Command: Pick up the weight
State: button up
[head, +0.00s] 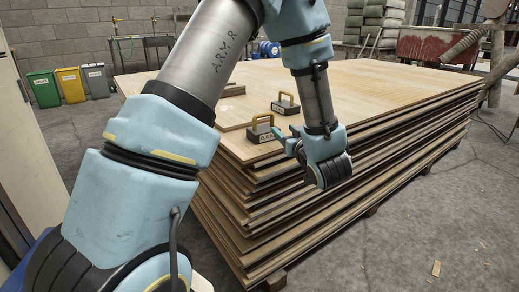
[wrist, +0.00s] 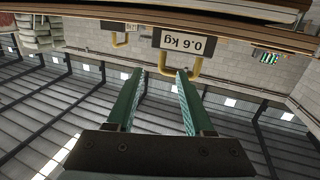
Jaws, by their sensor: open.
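Two dark weights with yellow handles stand on the top sheet of the veneer stack (head: 400,78) in the head view. The nearer weight (head: 265,136) is close to the front corner, and the farther weight (head: 285,108) is behind it to the right. My gripper (head: 277,132) is at the right side of the nearer weight. In the upside-down wrist view, my gripper (wrist: 161,72) is open and empty. Ahead of its fingertips is a weight labelled 0.6 kg (wrist: 185,43); its handle partly overlaps the right finger. Contact cannot be told. Another weight (wrist: 121,30) shows to the left.
Small wooden pieces (head: 233,90) lie on the stack behind the weights. Green (head: 44,88), yellow (head: 71,85) and grey bins (head: 95,80) stand at the left. A red container (head: 437,45) is at the back right. Floor right of the stack is mostly clear.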

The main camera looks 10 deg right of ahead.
aim_at(273, 122)
jog(key=shift+s+f+t+y+b, duration=0.2)
jog(key=shift+f+t+y+b, duration=0.2)
jog(key=shift+f, duration=0.3)
jog(key=w, duration=0.3)
jog(key=w+a, duration=0.1)
jog(key=w, duration=0.2)
jog(key=w+b, duration=0.1)
jog(key=w, duration=0.3)
jog(key=shift+w+a+r, duration=0.1)
jog(key=shift+a+r, duration=0.1)
jog(key=shift+a, duration=0.1)
jog(key=shift+c, duration=0.2)
grip_shut()
dwell(0.4)
